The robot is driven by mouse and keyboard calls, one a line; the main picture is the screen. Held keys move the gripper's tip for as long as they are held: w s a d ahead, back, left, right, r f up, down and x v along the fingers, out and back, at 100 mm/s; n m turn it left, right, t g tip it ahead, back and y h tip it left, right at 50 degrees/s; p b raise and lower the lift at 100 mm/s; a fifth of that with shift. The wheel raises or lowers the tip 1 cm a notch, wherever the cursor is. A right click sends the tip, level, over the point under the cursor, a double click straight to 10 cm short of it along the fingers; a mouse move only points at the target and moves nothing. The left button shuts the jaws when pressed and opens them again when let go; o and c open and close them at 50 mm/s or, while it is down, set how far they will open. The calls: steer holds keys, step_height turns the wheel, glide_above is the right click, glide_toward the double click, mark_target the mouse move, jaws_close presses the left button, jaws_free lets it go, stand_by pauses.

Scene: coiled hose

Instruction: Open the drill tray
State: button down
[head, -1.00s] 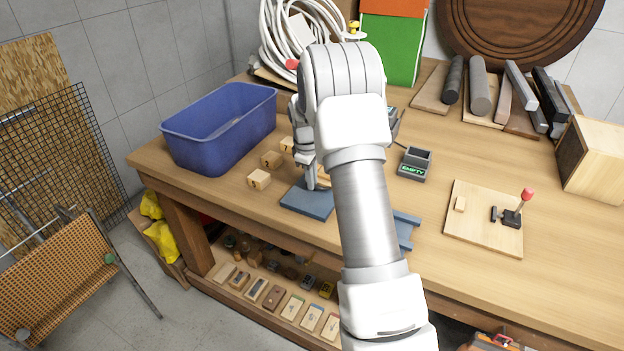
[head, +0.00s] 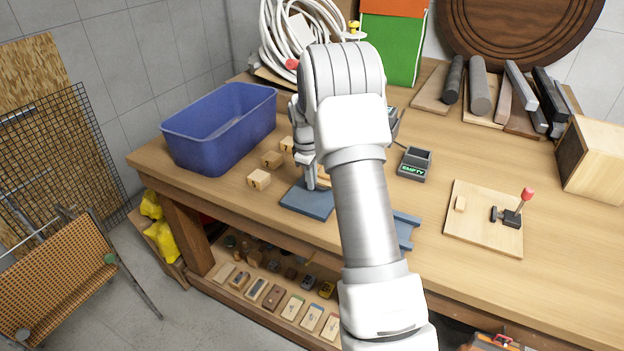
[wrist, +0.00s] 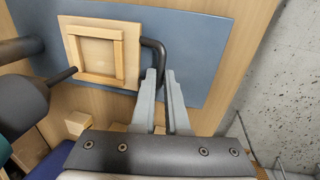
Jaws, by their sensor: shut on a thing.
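A square light-wood tray with a raised rim (wrist: 81,47) lies on a blue-grey plate (wrist: 210,45) in the wrist view. A dark bent handle (wrist: 154,45) stands at its right side. My gripper (wrist: 162,76) has its two grey fingers close together around the lower end of this handle and is shut on it. In the head view my gripper (head: 316,187) is low over the blue plate (head: 302,202), and my arm hides most of the tray.
A blue bin (head: 225,130) stands at the left, with several small wooden blocks (head: 259,179) beside it. A small box marked EMPTY (head: 413,164) and a board with a red-knobbed lever (head: 484,220) are to the right. The table's front edge is close to the plate.

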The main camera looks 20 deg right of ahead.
steer(key=s+a, duration=0.2)
steer(key=a, duration=0.1)
steer(key=s+a+b, duration=0.1)
steer(key=s+a, duration=0.1)
steer(key=a, duration=0.1)
steer(key=s+a+b, duration=0.1)
steer(key=s+a, duration=0.2)
steer(key=shift+a, duration=0.1)
steer(key=c, duration=0.9)
jaws_free()
steer(key=shift+r, duration=0.1)
steer(key=shift+s+a+r+p, duration=0.1)
steer(key=shift+s+a+r, duration=0.25)
steer(key=shift+r, duration=2.5)
steer(key=shift+s+a+r+p, duration=0.15)
steer(key=shift+s+a+r, duration=0.2)
steer(key=shift+r, duration=2.45)
steer(key=shift+s+a+r+p, duration=0.1)
steer(key=shift+s+a+r, duration=0.25)
steer(key=shift+r, duration=2.5)
